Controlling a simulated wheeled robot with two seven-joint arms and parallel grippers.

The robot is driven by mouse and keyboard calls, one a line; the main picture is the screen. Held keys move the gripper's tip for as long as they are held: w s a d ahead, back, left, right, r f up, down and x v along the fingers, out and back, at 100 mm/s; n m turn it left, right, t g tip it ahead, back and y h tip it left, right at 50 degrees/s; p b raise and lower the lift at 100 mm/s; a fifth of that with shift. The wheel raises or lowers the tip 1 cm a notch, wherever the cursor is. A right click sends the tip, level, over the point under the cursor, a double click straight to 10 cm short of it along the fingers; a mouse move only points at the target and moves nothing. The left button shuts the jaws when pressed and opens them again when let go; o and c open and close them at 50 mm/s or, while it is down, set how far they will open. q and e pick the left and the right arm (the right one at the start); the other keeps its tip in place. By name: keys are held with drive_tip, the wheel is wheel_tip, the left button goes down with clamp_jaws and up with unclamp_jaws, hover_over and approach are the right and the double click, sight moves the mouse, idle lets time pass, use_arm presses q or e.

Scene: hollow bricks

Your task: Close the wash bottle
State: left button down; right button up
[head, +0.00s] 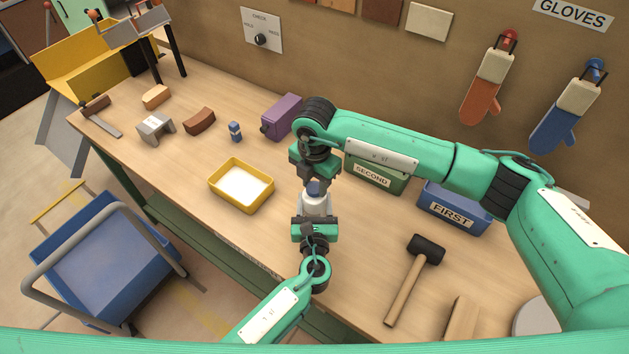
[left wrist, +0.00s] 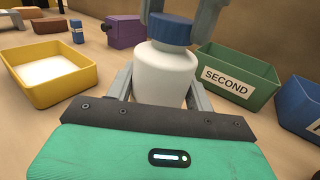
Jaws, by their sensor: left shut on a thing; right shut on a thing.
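The wash bottle (head: 314,207) is white and stands upright on the bench, between my two grippers. In the left wrist view the white bottle body (left wrist: 163,75) has a blue cap (left wrist: 171,29) on its top. My left gripper (head: 315,218) is shut on the bottle body from the front. My right gripper (head: 315,182) comes from above and is shut on the blue cap, which sits at the bottle's mouth. Whether the cap is screwed tight cannot be told. The grippers hide part of the bottle in the head view.
A yellow tray (head: 261,202) with white contents is left of the bottle. A green SECOND bin (head: 383,183) and a blue FIRST bin (head: 430,207) stand to the right. A mallet (head: 406,288) lies front right. A purple box (head: 283,116) and a small blue bottle (head: 235,133) stand behind.

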drive_tip(key=m, duration=1)
drive_tip(key=shift+m, duration=0.9)
drive_tip(key=shift+s+a+m, duration=0.1)
drive_tip(key=shift+a+m, duration=0.25)
drive_tip(key=shift+m, duration=0.45)
drive_tip(key=shift+a+r+m, duration=0.15)
drive_tip(key=shift+r+m, duration=0.05)
drive_tip(key=shift+m, duration=0.7)
drive_tip(key=shift+d+m, duration=0.4)
drive_tip(key=shift+m, duration=0.2)
drive_tip(key=shift+f, duration=0.1)
drive_tip(key=o, duration=1)
drive_tip(key=shift+d, duration=0.1)
